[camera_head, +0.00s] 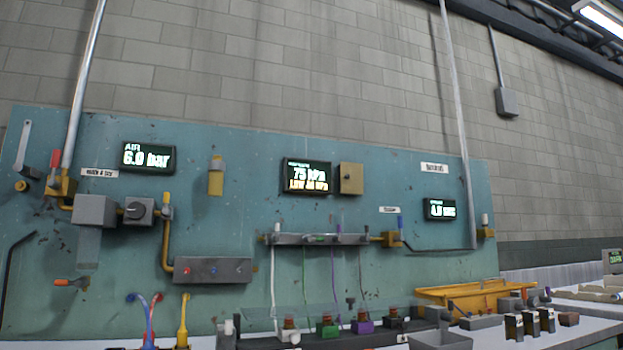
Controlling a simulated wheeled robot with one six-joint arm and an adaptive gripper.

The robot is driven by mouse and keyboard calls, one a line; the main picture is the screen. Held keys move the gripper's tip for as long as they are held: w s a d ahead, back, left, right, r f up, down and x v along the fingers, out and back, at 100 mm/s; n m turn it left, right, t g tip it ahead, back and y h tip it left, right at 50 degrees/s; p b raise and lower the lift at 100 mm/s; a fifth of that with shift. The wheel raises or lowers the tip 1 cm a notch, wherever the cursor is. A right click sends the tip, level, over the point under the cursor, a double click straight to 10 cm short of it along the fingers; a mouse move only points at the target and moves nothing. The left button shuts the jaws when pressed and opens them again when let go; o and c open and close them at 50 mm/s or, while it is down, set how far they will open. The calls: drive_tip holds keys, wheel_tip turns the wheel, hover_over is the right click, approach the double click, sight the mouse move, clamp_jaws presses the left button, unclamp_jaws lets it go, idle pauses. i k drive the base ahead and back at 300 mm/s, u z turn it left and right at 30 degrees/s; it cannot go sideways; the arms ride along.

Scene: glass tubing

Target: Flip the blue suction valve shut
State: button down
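The blue valve handle (399,223) stands upright on a brass-coloured valve body (391,240) at the right end of a grey horizontal manifold (320,239) on the teal wall panel. A small white label (389,210), too small to read surely, sits just above and left of the handle. A thin dark line runs from the valve toward the right. My gripper is not in view.
A display (307,176) above the manifold seems to read about 75 kPa. Below, a bench holds several coloured blocks, a yellow tray (440,293) and a grey bin (440,340).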

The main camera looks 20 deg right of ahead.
sight(396, 239)
drive_tip(key=u, duration=3.1)
drive_tip(key=k, duration=2.4)
drive_tip(key=z, duration=2.2)
